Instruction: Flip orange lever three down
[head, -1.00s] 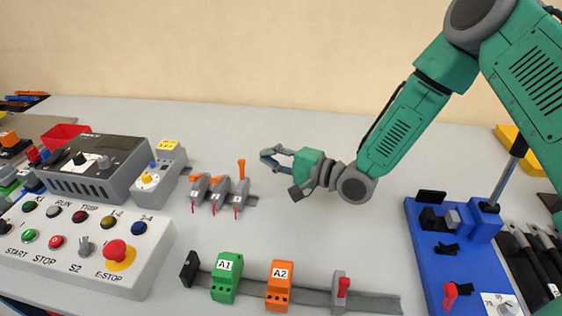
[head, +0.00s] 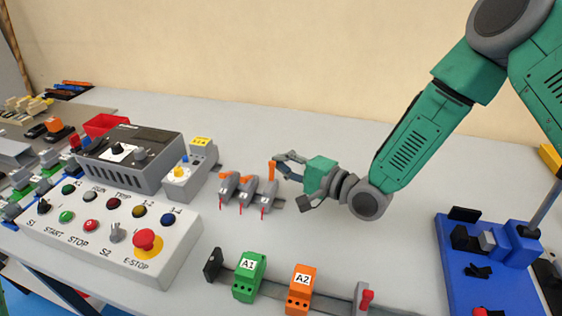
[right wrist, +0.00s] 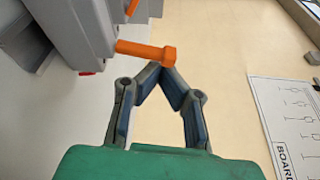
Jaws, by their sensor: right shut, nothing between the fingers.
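Three grey lever units stand in a row in the head view, each with an orange lever. My left gripper is not in view.
A control box with a red E-stop (head: 147,242) is at front left, and a grey device (head: 130,158) stands behind it. Green A1 (head: 249,277) and orange A2 (head: 300,289) blocks sit on a front rail. A blue fixture (head: 487,270) is at right. Table behind the levers is clear.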

